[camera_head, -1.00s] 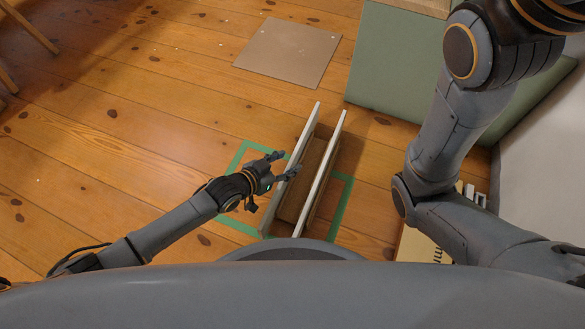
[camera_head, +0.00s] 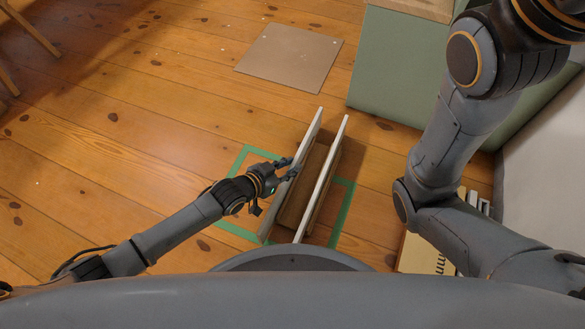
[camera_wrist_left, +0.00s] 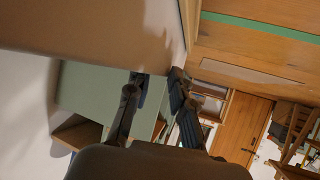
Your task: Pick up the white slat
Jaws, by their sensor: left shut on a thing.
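The left white slat (camera_head: 308,136) is beside my left gripper (camera_head: 288,168). That gripper is shut on the left slat near its middle, coming from the left. In the left wrist view, the two dark fingers (camera_wrist_left: 160,92) meet the lower edge of a broad, shaded panel (camera_wrist_left: 100,28). The right white slat (camera_head: 331,158) stands apart from the gripper. My right arm shows at the right, but its gripper is out of view.
Green tape (camera_head: 343,212) marks a rectangle on the wooden floor around the slats. A flat grey-brown sheet (camera_head: 290,56) lies further back. A green box (camera_head: 408,66) stands at the back right. A cream board with dark lettering (camera_head: 424,254) lies under my right arm.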

